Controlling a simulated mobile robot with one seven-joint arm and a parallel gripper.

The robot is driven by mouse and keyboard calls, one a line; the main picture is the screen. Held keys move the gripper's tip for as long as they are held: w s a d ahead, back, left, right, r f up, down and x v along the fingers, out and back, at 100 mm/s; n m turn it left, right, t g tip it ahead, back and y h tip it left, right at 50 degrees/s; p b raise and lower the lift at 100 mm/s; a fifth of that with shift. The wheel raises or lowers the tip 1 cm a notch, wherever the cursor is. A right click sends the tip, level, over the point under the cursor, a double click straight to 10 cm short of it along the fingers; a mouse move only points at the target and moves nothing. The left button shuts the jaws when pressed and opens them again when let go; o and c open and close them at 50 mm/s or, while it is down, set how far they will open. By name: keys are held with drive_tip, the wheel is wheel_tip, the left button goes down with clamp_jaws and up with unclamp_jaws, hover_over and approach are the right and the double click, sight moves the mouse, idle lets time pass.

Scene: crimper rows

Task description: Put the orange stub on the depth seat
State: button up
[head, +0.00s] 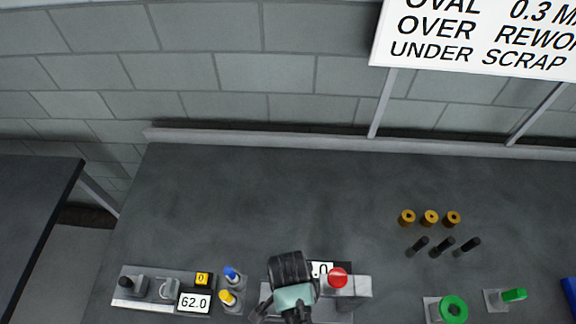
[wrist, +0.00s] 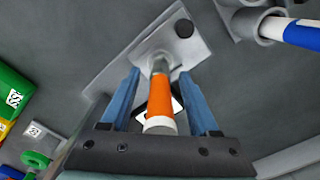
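The orange stub (wrist: 160,97) shows in the wrist view between my gripper's two blue fingers, with a white near end and a grey metal part beyond. Its far end meets a grey plate fixture (wrist: 145,55) with a dark round knob; whether this is the depth seat, I cannot tell. My gripper (wrist: 161,80) is open around the stub, with a visible gap on each side. In the head view my gripper (head: 292,300) is low at the bench's front, beside a fixture with a red button (head: 338,277). The stub is hidden there by my gripper.
Blue (head: 231,273) and yellow (head: 227,296) stubs stand in holders left of my gripper, near a 62.0 display (head: 194,303). Brass rings (head: 430,218) and black pins (head: 442,247) lie to the right, with green parts (head: 453,309) in front. The bench middle is clear.

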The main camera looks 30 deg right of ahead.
wheel_tip(320, 180, up, 12)
drive_tip(key=shift+r+b, duration=0.15)
drive_tip(key=shift+b, duration=0.35)
drive_tip(key=shift+w, duration=0.15)
drive_tip(key=w+r+n+t+h, duration=0.2)
drive_tip(key=w+r+n+t, duration=0.45)
drive_tip(key=w+r, duration=0.9)
drive_tip(key=w+a+r+n+t, duration=0.1)
drive_tip(key=w+r+t, duration=0.25)
drive_tip(key=r, duration=0.45)
drive_tip(key=w+a+r+n+t, duration=0.1)
drive_tip(key=w+r+t, duration=0.25)
drive_tip(key=r, duration=0.35)
drive_tip(key=s+a+r+n+t, duration=0.1)
drive_tip(key=a+r+t, duration=0.15)
drive_tip(key=r, duration=0.55)
drive_tip(key=s+a+r+n+t, duration=0.15)
drive_tip(key=r+t, duration=0.25)
drive_tip(key=r, duration=0.5)
drive_tip(key=s+a+r+n+t, duration=0.1)
drive_tip(key=s+r+n+t, duration=0.1)
drive_tip(key=r, duration=0.6)
drive_tip(key=s+a+r+n+t+y, duration=0.1)
drive_tip(key=s+a+r+n+t, duration=0.1)
drive_tip(key=s+r+t, duration=0.3)
wheel_tip(320, 180, up, 4)
drive_tip(key=shift+s+a+n+y, duration=0.15)
drive_tip(key=shift+s+n+y, duration=0.2)
drive_tip(key=shift+s, duration=0.85)
